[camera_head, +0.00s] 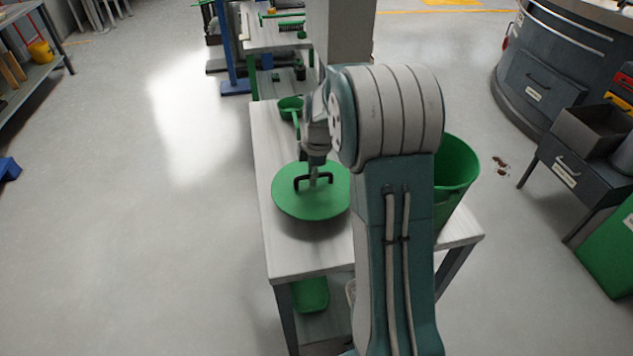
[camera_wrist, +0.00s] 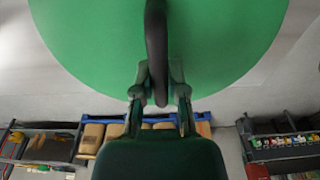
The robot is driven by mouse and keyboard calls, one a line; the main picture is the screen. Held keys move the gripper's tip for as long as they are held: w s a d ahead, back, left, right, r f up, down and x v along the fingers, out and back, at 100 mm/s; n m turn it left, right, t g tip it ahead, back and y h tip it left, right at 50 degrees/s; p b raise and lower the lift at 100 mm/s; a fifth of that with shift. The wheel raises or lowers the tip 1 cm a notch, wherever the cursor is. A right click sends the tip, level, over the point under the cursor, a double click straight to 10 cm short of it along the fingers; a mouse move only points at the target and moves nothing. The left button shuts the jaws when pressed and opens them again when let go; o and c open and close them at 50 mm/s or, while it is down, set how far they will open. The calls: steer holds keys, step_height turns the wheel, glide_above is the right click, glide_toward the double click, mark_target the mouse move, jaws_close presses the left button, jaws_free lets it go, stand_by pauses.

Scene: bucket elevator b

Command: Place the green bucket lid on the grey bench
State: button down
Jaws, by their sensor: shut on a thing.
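The green bucket lid (camera_head: 292,201) is a round disc with a dark handle on top, over the left front part of the grey bench (camera_head: 300,262). A shadow shows on the bench just below the lid's front edge; I cannot tell whether the lid touches the top. My gripper (camera_head: 315,178) is above the lid, shut on its handle. In the wrist view the gripper's fingers (camera_wrist: 160,92) close around the dark handle (camera_wrist: 157,50), with the green lid (camera_wrist: 215,45) behind. A green bucket (camera_head: 456,175) stands on the right side, partly hidden by my arm.
A small green bowl (camera_head: 290,104) sits at the bench's back left. A green container (camera_head: 311,294) is on the lower shelf. A pillar (camera_head: 345,35) rises behind the bench. A dark drawer unit (camera_head: 570,175) stands at the right. Floor to the left is clear.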

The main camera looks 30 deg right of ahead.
mark_target(312, 188)
step_height(312, 188, down, 4)
steer(key=shift+a+f, duration=0.1)
steer(key=shift+a, duration=0.05)
steer(key=c, duration=0.7)
jaws_free()
